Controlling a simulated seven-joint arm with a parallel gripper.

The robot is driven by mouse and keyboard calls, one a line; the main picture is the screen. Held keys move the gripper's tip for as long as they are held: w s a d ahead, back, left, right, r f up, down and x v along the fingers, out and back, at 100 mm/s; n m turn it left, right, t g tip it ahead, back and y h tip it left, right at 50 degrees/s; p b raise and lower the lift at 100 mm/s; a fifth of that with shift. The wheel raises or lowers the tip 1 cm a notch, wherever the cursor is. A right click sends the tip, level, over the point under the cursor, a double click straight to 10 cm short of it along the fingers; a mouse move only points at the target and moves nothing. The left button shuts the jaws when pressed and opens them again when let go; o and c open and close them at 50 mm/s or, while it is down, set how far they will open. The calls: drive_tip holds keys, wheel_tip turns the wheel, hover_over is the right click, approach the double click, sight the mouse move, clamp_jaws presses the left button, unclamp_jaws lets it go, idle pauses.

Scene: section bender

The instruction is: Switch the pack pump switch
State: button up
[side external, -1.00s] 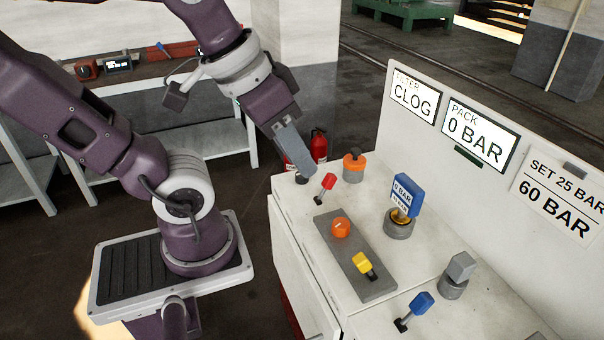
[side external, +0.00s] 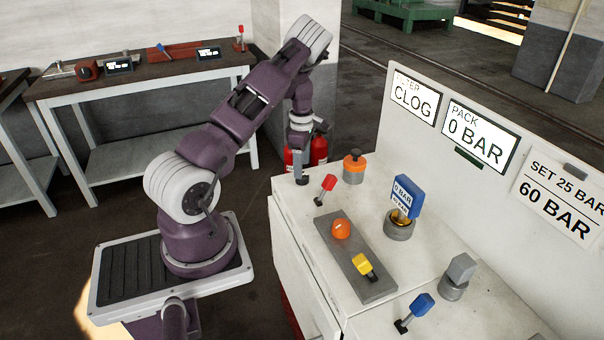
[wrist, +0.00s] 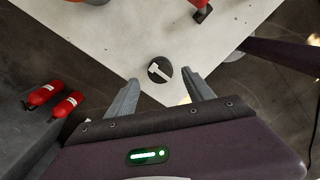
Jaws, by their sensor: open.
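No control carries a readable "pack pump" label. A round dark rotary switch (wrist: 160,71) with a white bar handle sits at the near corner of the white bench in the wrist view. In the side view its dark base (side external: 302,181) shows just under my fingers. My gripper (wrist: 161,90) is open and points down at this switch, with its fingers to either side and nothing between them. It also shows in the side view (side external: 302,166); whether it touches the switch cannot be told. The PACK display (side external: 477,135) reads 0 BAR.
Close by stand a red-handled lever (side external: 327,187) and an orange-banded valve (side external: 354,167). Farther along are an orange knob (side external: 341,229), a yellow lever (side external: 364,264), a blue gauge (side external: 405,196) and a blue lever (side external: 420,306). Red extinguishers (wrist: 45,93) stand beyond the bench corner.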

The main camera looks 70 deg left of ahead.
wheel_tip(320, 180, down, 4)
drive_tip(key=shift+d, duration=0.1)
clamp_jaws()
drive_tip(key=shift+r+m, duration=0.1)
drive_tip(key=shift+m, duration=0.3)
drive_tip(key=m, duration=0.4)
drive_tip(key=shift+m, duration=0.4)
drive_tip(key=m, duration=0.6)
drive_tip(key=shift+w, duration=0.1)
drive_tip(key=shift+m, duration=0.4)
